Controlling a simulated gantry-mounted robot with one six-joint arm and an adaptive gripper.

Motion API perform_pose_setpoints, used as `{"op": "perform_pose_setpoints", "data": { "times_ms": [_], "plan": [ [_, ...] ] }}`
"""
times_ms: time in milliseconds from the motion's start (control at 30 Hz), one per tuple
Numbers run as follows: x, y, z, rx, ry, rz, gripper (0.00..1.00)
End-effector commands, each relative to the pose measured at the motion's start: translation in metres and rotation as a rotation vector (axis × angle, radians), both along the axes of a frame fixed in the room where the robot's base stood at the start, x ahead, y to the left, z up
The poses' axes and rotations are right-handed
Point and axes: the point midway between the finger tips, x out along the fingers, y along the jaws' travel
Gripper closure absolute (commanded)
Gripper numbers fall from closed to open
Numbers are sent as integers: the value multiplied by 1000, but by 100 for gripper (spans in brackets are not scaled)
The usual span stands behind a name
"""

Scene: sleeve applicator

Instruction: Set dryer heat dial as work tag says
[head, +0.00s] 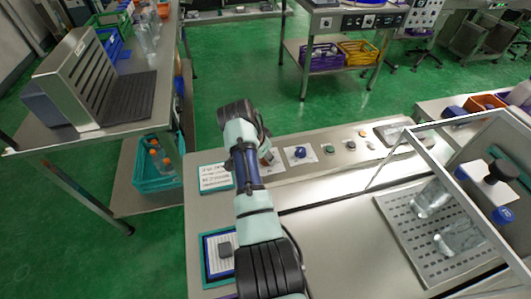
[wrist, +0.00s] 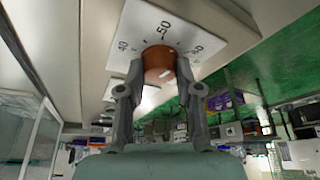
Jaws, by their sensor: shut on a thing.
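In the wrist view my gripper (wrist: 159,78) is shut on an orange-brown dial (wrist: 160,60), with one finger on each side of it. The dial sits on a white scale plate (wrist: 195,28) with tick marks and numbers; 50 is at the middle, 40 at the left, and a partly hidden number at the right. The dial's pointer cannot be made out. In the head view my arm hides most of the dial and its plate (head: 277,168). A white tag with printed lines (head: 215,178) lies left of my arm; its text is too small to read.
A blue knob (head: 300,153) on its own plate stands right of the gripped dial, with several small buttons farther along the panel. A clear-sided frame (head: 400,135) and a perforated tray (head: 405,222) with clear bottles are at right. A blue-framed board (head: 207,270) lies at front left.

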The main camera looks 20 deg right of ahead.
Motion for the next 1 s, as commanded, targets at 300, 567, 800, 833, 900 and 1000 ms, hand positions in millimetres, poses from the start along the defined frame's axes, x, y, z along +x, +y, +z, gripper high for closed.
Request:
{"op": "perform_pose_setpoints", "data": {
  "times_ms": [300,567,800,833,900,1000],
  "plan": [
    [-2,-1,10,1,4,203,100],
    [-3,-1,8,2,3,448,100],
    [-3,-2,5,1,1,675,100],
    [-2,-3,5,0,0,703,100],
    [-3,-3,4,0,0,765,100],
    [-2,-3,3,-1,0,850,100]
  ]
}}
